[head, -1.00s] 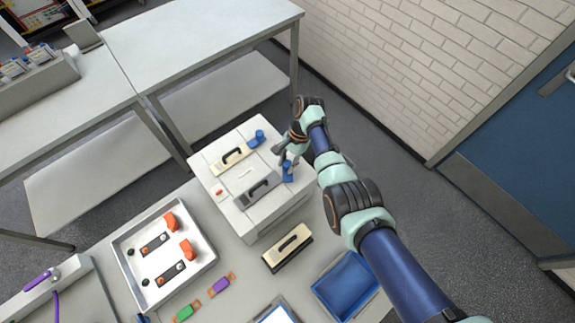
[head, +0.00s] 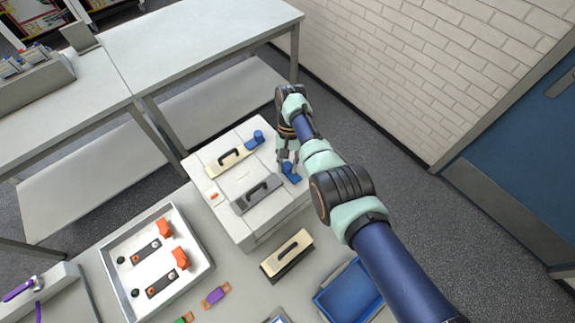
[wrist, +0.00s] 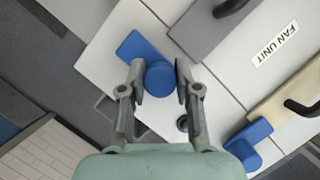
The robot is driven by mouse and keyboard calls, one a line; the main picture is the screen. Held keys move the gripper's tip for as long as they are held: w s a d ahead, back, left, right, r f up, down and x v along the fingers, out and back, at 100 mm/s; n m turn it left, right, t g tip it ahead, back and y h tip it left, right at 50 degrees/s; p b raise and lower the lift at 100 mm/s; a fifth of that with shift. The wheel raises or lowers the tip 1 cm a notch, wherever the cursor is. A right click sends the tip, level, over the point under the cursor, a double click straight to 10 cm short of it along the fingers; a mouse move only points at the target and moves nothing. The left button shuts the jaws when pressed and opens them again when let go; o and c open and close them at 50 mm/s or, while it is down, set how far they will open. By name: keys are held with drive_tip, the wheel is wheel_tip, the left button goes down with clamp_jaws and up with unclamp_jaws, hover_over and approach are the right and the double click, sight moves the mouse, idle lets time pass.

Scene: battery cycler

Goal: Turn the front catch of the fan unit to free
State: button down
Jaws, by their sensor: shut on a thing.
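The fan unit is a light grey box (head: 262,229) with a dark grey handled panel (head: 258,194) and a cream handled panel (head: 231,161) on top. A blue catch (head: 291,173) sits at the right end of the dark grey panel and shows in the wrist view (wrist: 139,47) as a flat bar with a round knob. My gripper (head: 287,160) is over this catch. In the wrist view its fingers (wrist: 160,72) are on either side of the knob, shut on it. A second blue catch (head: 256,138) is by the cream panel.
A metal tray (head: 207,262) with orange and black parts is at lower left. A loose cream handled module (head: 287,255) and a blue bin (head: 350,290) stand in front of the box. A brick wall (head: 420,70) rises behind at right.

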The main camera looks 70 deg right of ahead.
idle(0.4)
drive_tip(key=c, duration=0.8)
unclamp_jaws()
drive_tip(key=v, duration=0.7)
drive_tip(key=shift+r, duration=0.2)
